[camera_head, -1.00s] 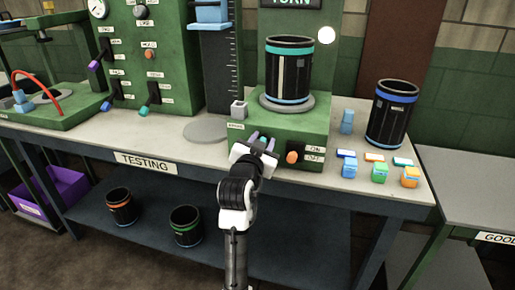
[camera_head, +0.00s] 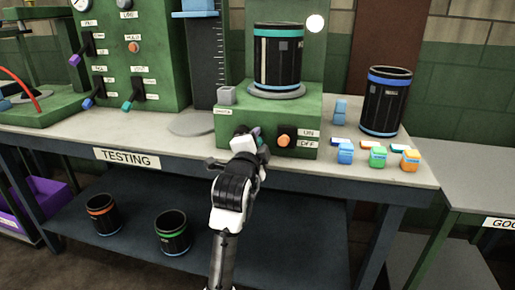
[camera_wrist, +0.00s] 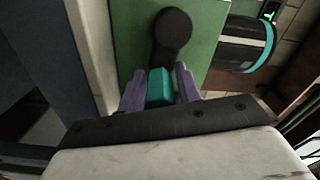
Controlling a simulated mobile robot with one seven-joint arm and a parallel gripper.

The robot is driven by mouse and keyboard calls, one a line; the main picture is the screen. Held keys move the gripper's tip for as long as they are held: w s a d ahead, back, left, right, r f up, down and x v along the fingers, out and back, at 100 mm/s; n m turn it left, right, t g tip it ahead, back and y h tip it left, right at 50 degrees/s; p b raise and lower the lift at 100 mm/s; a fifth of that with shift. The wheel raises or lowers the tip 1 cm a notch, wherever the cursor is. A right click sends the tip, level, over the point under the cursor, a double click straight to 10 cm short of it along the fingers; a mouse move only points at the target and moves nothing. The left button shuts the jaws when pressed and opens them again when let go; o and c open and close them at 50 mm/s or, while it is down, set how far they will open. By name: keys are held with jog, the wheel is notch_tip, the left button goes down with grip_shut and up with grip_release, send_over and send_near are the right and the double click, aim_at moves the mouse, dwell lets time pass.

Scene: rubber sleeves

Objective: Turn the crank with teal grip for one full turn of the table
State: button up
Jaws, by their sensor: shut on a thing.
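The crank shows in the wrist view as a dark arm (camera_wrist: 173,32) on the green housing, with a teal grip (camera_wrist: 160,88) between my two purple fingers. My gripper (camera_wrist: 160,90) is shut on this grip; in the head view my gripper (camera_head: 252,138) is at the front of the green turntable box (camera_head: 229,133) and hides most of the crank. A pale vertical strip on the sleeve faces front-left.
An orange knob (camera_head: 283,141) beside ON/OFF labels sits right of my gripper. Another black sleeve (camera_head: 384,105) with blue bands and several small coloured blocks stand on the bench's right. A green panel with levers (camera_head: 130,60) stands at left.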

jog(key=f+m+b, duration=0.2)
jog(key=m, duration=0.1)
jog(key=shift+w+a+b, duration=0.15)
jog(key=shift+a+b, duration=0.2)
jog(key=shift+b, duration=0.05)
jog(key=shift+a+f+m+b, duration=0.15)
jog(key=shift+a+m+b, duration=0.05)
jog(key=shift+m+b, duration=0.6)
jog(key=shift+w+a+m, duration=0.1)
jog(key=shift+a+m, duration=0.05)
jog(key=shift+m, duration=0.15)
jog(key=o, duration=0.8)
jog(key=shift+a, duration=0.1)
jog(key=shift+d, duration=0.2)
jog(key=shift+d, duration=0.1)
